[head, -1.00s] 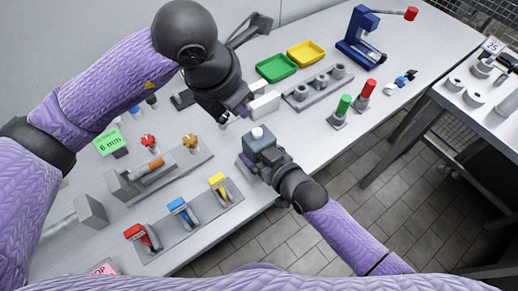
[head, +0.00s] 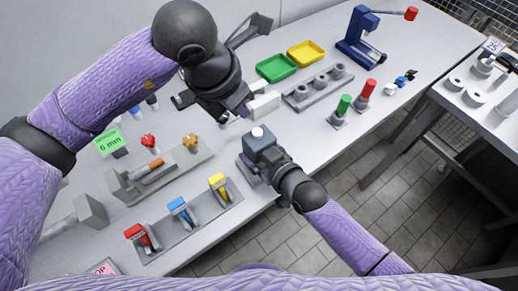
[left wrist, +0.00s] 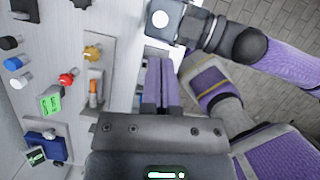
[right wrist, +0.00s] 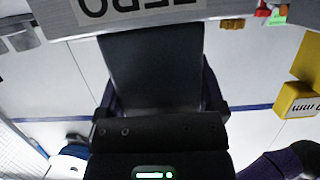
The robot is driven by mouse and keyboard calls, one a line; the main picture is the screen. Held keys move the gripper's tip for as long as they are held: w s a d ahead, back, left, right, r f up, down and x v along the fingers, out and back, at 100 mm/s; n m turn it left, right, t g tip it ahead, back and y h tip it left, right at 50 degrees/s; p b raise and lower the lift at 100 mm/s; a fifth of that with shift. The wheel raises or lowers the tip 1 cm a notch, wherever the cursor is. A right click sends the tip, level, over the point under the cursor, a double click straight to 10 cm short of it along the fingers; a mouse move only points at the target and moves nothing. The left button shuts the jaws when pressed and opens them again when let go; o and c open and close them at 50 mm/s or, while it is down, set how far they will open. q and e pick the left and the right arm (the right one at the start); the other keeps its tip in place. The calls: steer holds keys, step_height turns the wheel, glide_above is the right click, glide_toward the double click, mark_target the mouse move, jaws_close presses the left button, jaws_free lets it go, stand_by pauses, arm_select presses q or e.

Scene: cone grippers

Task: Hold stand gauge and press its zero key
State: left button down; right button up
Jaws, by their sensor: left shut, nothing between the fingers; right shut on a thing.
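The gauge (head: 261,148) is a dark grey block with a round white key (head: 257,132) on top. Block and key also show at the top of the left wrist view (left wrist: 160,19). My right gripper (head: 274,166) is shut on the block from the front right. In the right wrist view the dark block (right wrist: 153,70) fills the space between the fingers, below a light panel lettered ZERO (right wrist: 135,8), upside down. My left gripper (head: 245,110) is shut and empty, above and behind the key and apart from it. Its closed fingers show in the left wrist view (left wrist: 160,80).
Green (head: 276,67) and yellow (head: 306,53) trays, a grey block with round sockets (head: 318,88) and a blue stand (head: 357,40) lie behind. Red, blue and yellow clamps (head: 180,210) stand at front left. The bench's front edge is close to the gauge.

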mark_target(253, 134)
arm_select(q)
steer(key=shift+d, duration=0.1)
steer(key=n+h, duration=0.1)
steer(key=h, duration=0.1)
steer(key=w+d+r+n+h, duration=0.1)
steer(key=h, duration=0.1)
steer(key=w+d+r+n+h, duration=0.1)
steer(key=h, duration=0.1)
steer(key=shift+w+n, duration=0.15)
steer(key=shift+n, duration=0.25)
steer(key=shift+f, duration=4.45)
steer(key=shift+f, duration=0.4)
